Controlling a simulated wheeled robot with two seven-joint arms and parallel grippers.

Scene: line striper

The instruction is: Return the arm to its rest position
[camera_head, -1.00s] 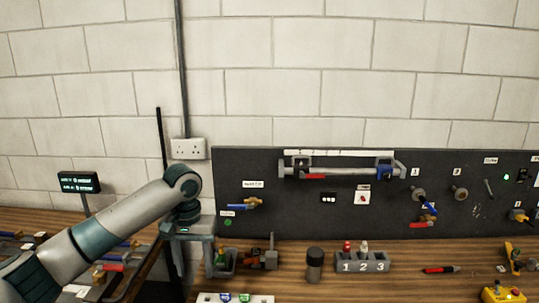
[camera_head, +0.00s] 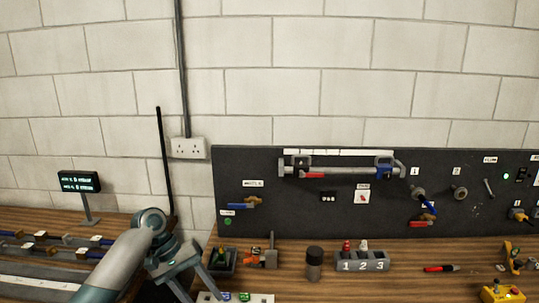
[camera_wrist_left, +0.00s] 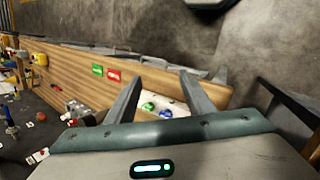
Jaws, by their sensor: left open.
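My left arm comes in from the lower left in the head view. Its gripper (camera_head: 195,291) points down at the left end of the bench, its two fingers apart with nothing between them. In the left wrist view the gripper (camera_wrist_left: 160,75) also has its fingers spread, with a white plate bearing a green and a blue piece seen beyond and between them. The right gripper is in no view.
A white plate (camera_head: 262,298) lies at the bench's front, close to the fingers. A small grey bin (camera_head: 222,262), dark cylinder (camera_head: 314,264) and numbered block (camera_head: 362,262) stand before the black panel (camera_head: 300,220). A display (camera_head: 80,182) stands left.

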